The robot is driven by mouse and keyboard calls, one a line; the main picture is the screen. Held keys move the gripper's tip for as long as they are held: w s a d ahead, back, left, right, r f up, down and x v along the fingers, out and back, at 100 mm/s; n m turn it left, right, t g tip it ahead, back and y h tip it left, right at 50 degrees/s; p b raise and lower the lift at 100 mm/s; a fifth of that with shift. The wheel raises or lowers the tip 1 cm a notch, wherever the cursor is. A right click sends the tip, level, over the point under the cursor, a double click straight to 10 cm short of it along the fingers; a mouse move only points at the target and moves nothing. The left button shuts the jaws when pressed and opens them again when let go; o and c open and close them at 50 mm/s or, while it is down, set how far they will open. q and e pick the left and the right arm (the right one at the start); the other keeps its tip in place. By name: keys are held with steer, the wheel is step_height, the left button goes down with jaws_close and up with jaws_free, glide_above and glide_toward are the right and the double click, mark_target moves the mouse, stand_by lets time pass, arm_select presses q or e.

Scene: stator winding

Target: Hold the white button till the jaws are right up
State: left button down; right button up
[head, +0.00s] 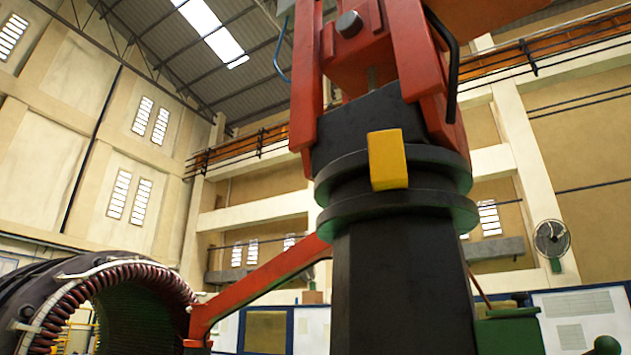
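No white button shows in the head view. A large machine stands close in front of me, with a thick black column (400,280) and two black round flanges. Above them are red upright arms (408,50) on either side of a red block with a grey bolt. I cannot tell whether these red parts are the jaws, and their top runs out of the picture. A yellow block (387,160) sits on the front of the column. Neither of my grippers is in view.
A big stator ring (150,275) with dark red coils stands at the lower left. A red slanted arm (260,282) reaches from the column towards it. A green part (508,335) and a black knob (607,346) are at the lower right. A fan (552,238) hangs behind.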

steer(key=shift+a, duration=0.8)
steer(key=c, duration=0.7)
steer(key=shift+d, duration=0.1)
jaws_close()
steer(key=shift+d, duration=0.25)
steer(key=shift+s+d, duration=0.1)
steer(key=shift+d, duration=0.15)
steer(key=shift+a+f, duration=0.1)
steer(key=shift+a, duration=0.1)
